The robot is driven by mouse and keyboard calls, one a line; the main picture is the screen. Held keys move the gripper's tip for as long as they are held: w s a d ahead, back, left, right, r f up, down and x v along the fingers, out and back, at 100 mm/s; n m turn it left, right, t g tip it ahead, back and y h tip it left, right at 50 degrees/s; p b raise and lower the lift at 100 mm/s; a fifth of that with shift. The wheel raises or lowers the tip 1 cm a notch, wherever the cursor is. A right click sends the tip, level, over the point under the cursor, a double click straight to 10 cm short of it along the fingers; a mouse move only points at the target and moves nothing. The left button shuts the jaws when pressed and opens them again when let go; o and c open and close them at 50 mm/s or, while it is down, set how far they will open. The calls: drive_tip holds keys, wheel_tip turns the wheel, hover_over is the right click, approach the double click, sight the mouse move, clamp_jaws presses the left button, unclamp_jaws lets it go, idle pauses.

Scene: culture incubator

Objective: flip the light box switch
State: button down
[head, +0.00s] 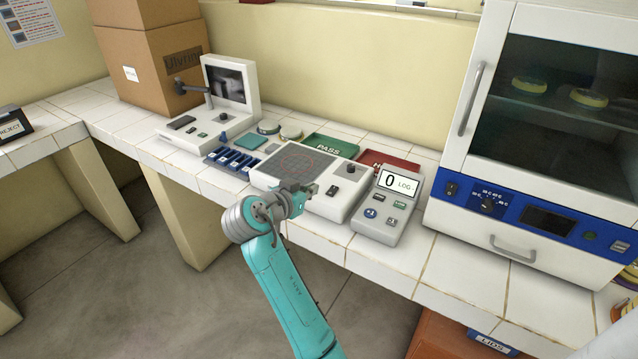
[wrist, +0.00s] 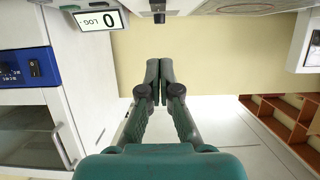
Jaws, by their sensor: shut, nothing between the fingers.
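The light box (head: 259,180) is a white slanted unit on the tiled bench in the head view, with a dark gridded panel (head: 303,160). On its right side are a black knob (head: 350,170) and a small dark switch (head: 332,190). My gripper (head: 309,189) is shut and empty, at the front edge of the box just left of the switch in the picture; I cannot tell whether it touches. In the wrist view its closed fingertips (wrist: 159,66) point toward a small black part (wrist: 159,11) at the top edge, which I cannot identify surely.
A counter reading 0 (head: 384,204) stands right of the light box, beside a white incubator (head: 455,165). Behind are a green PASS tray (head: 330,146) and a red tray (head: 385,162). A blue rack (head: 232,160) and a screen unit (head: 180,140) stand left.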

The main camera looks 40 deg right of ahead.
drive_tip(key=shift+s+a+r, duration=0.1)
drive_tip(key=shift+s+a, duration=0.1)
drive_tip(key=shift+a, duration=0.3)
drive_tip(key=shift+s+a, duration=0.15)
drive_tip(key=shift+a, duration=0.3)
drive_tip(key=s+a+f+n+t+y, duration=0.2)
drive_tip(key=s+f+n, duration=0.15)
drive_tip(key=f, duration=0.45)
drive_tip(key=s+a+f+n+t+y, duration=0.1)
drive_tip(key=s+a+f+n+t, duration=0.2)
drive_tip(key=f, duration=0.4)
drive_tip(key=s+a+f+n+t+y, duration=0.1)
drive_tip(key=s+a+f+n+y, duration=0.25)
drive_tip(key=s, duration=0.35)
drive_tip(key=s+a+f+n+t+y, duration=0.1)
drive_tip(key=s+a+f+n+y, duration=0.1)
drive_tip(key=s+f, duration=0.35)
drive_tip(key=s+a+r+t+y, duration=0.1)
drive_tip(key=s+r, duration=0.3)
drive_tip(key=s, duration=0.5)
drive_tip(key=s+a+r+n+t+y, duration=0.1)
drive_tip(key=s+a+r+y, duration=0.1)
drive_tip(key=s, duration=0.7)
drive_tip(key=s+a+r+n+t+y, duration=0.1)
drive_tip(key=s+a+r, duration=0.2)
drive_tip(key=s, duration=0.6)
wheel_tip(320, 180, up, 3)
drive_tip(key=shift+s+a+f, duration=0.15)
drive_tip(key=shift+s+a, duration=0.2)
drive_tip(key=shift+a, duration=0.05)
